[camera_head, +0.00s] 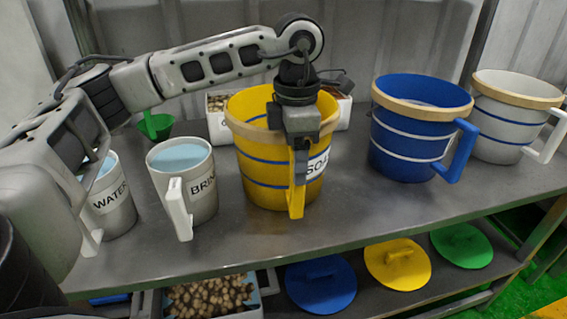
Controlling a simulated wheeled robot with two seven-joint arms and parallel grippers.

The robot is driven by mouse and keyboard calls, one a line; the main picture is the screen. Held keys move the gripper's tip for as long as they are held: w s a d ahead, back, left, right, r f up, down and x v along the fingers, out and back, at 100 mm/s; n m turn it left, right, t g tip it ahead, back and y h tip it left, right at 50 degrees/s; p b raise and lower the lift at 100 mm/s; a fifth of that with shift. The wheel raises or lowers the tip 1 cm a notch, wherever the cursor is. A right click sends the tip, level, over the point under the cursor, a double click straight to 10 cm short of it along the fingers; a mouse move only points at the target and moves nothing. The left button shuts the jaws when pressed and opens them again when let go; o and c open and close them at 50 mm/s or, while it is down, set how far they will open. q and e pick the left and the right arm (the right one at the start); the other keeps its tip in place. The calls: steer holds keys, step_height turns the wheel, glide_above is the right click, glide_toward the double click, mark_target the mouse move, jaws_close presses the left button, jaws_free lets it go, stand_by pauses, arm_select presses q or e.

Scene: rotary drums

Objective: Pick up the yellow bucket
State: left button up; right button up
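The yellow bucket (262,165) stands upright on the grey metal shelf, with a pale rim, blue bands and a partly hidden label. Its yellow handle (296,204) faces the front. My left gripper (300,165) points down at the upper part of this handle, in front of the bucket's rim. The gripper body hides part of the rim and label. I cannot tell whether the fingers are closed on the handle. My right gripper is not in view.
A blue bucket (390,150) and a white bucket (495,130) stand to the right. A BRINE jug (200,200) and a WATER jug (115,214) stand to the left. Boxes sit behind the yellow bucket. Blue, yellow and green lids (460,246) lie on the lower shelf.

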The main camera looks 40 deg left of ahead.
arm_select(q)
steer(key=shift+r, duration=0.2)
jaws_close()
steer(key=shift+w+r, duration=0.1)
